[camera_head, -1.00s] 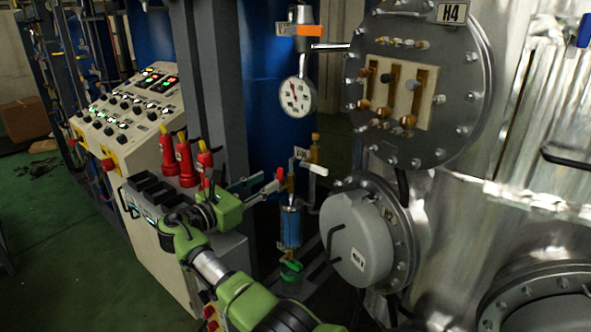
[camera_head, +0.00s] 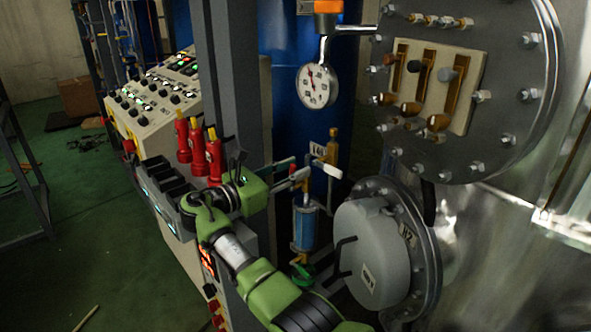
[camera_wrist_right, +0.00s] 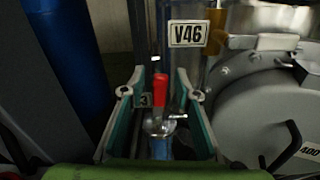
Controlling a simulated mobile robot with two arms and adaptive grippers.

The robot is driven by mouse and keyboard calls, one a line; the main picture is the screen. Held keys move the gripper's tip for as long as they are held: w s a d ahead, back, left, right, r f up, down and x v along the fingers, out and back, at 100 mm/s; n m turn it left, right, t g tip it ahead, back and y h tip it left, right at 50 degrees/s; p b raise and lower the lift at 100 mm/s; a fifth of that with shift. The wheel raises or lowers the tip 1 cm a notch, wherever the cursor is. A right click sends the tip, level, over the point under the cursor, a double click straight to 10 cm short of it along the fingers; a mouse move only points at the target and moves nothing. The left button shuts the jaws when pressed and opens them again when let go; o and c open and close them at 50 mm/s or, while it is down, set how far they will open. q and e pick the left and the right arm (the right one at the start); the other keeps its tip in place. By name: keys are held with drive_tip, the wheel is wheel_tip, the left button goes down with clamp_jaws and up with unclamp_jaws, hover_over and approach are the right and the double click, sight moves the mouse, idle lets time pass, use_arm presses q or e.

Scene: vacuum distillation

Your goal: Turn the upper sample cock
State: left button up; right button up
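A cock with a red handle (camera_wrist_right: 160,92) sits at the top of the sampling assembly, above a blue-tinted cylinder (camera_head: 304,228). In the right wrist view the handle stands upright between the two fingers of my right gripper (camera_wrist_right: 160,98). The fingers are apart, one on each side, with visible gaps to the handle. In the head view my right gripper (camera_head: 292,172) reaches in from the left at the cock, and its fingers largely hide the red handle. A green handle (camera_head: 302,276) is below the cylinder. My left gripper is not in view.
A white lever (camera_head: 327,169) is just right of my right gripper. A pressure gauge (camera_head: 317,86) hangs above. A grey round hatch (camera_head: 372,258) is close on the right. Red flashlight-like objects (camera_head: 215,155) and a grey post (camera_head: 230,80) are on the left.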

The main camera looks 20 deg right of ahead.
clamp_jaws()
drive_tip(key=shift+s+m, duration=0.15)
drive_tip(key=shift+m, duration=0.15)
drive_tip(key=shift+s+d+f+m+b, duration=0.25)
drive_tip(key=shift+s+m+b, duration=0.15)
drive_tip(key=shift+m, duration=0.65)
drive_tip(key=shift+s+d+f+m+b, duration=0.1)
drive_tip(key=shift+s+f+m+b, duration=0.35)
drive_tip(key=shift+m, duration=0.65)
drive_tip(key=shift+s+d+f+m+b, duration=0.1)
drive_tip(key=shift+s+d+m+b, duration=0.1)
drive_tip(key=shift+s+m, duration=0.6)
drive_tip(key=shift+w+m, duration=0.2)
drive_tip(key=shift+m, duration=0.15)
unclamp_jaws()
drive_tip(key=shift+w+d, duration=0.1)
drive_tip(key=shift+d, duration=0.05)
